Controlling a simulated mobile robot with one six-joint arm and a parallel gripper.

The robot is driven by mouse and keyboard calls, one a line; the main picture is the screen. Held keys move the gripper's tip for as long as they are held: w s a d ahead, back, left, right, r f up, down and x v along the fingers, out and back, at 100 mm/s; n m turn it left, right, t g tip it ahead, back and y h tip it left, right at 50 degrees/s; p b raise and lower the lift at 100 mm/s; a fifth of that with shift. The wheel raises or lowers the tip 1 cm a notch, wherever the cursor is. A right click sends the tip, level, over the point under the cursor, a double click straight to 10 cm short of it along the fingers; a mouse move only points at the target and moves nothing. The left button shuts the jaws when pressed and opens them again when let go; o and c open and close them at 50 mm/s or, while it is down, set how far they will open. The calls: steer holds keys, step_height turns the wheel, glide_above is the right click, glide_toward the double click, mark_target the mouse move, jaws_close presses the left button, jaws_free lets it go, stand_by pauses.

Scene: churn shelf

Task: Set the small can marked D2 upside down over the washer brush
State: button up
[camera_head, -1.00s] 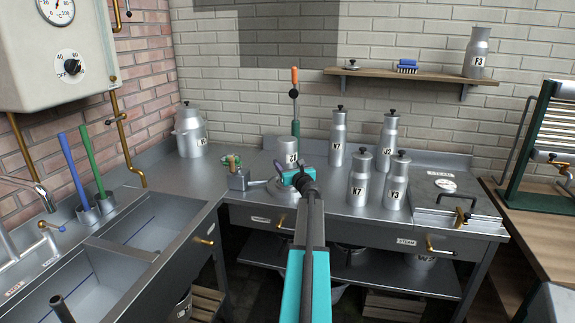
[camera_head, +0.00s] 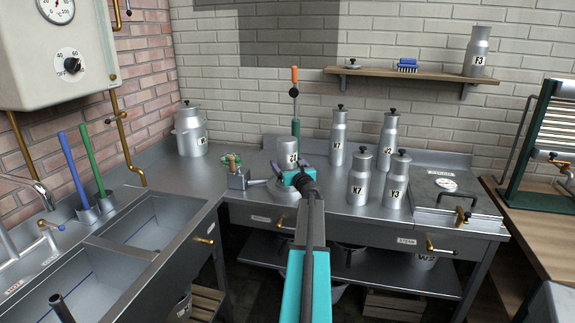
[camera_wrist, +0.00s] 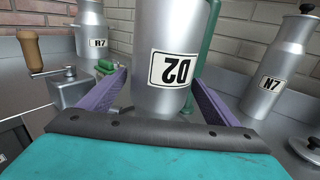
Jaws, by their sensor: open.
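In the head view the can (camera_head: 287,147) is above the round washer base (camera_head: 283,190), in front of a green post (camera_head: 295,126). My gripper (camera_wrist: 165,98) is open, with a purple finger on each side of the can; in the head view it (camera_head: 290,172) is just in front of the can. No brush shows; the can and my gripper hide the middle of the washer. I cannot see the can's lower rim.
Cans N7 (camera_head: 337,140), J2 (camera_head: 386,148), K7 (camera_head: 359,182) and Y3 (camera_head: 396,184) stand to the right on the steel counter. Can R7 (camera_head: 190,135) and a small crank device (camera_head: 238,178) are to the left. The orange-handled lever (camera_head: 294,78) rises behind the can.

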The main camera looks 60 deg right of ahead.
steer(key=b+v, duration=0.1)
steer(key=v, duration=1.2)
steer(key=shift+s+a+b, duration=0.2)
steer(key=shift+s+b, duration=0.05)
steer(key=shift+b, duration=0.1)
stand_by(0.6)
